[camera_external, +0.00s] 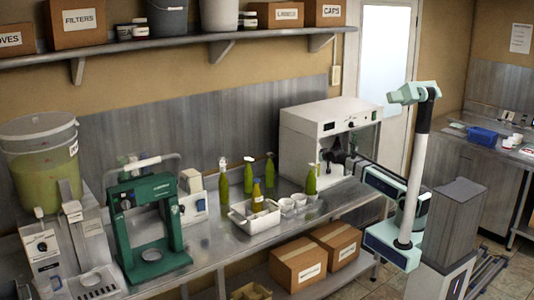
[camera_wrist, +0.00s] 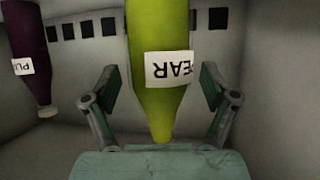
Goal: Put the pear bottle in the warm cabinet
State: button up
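The pear bottle (camera_wrist: 160,40) is yellow-green with a white label whose visible letters read "EAR". It appears upside down in the wrist view, neck toward my gripper's base. My gripper (camera_wrist: 160,98) has its fingers apart on either side of the bottle, with a narrow gap showing at each side. The white warm cabinet (camera_external: 301,134) stands open at the back of the bench. In the external view my gripper (camera_external: 338,164) reaches into its opening, and I cannot pick out the pear bottle there. Pale walls surround the bottle in the wrist view.
A dark purple bottle (camera_wrist: 27,55) with a partly visible label stands to the left in the wrist view. Several green bottles and a white caddy (camera_external: 254,219) stand on the bench left of the cabinet. A green capping press (camera_external: 150,215) is farther left.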

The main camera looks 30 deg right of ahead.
jog(key=shift+r, duration=0.15)
jog(key=d+b+v, duration=0.1)
jog(key=b+v, duration=0.1)
jog(key=v, duration=1)
jog(key=shift+a, duration=0.45)
jog(key=shift+r, duration=0.1)
dwell(0.5)
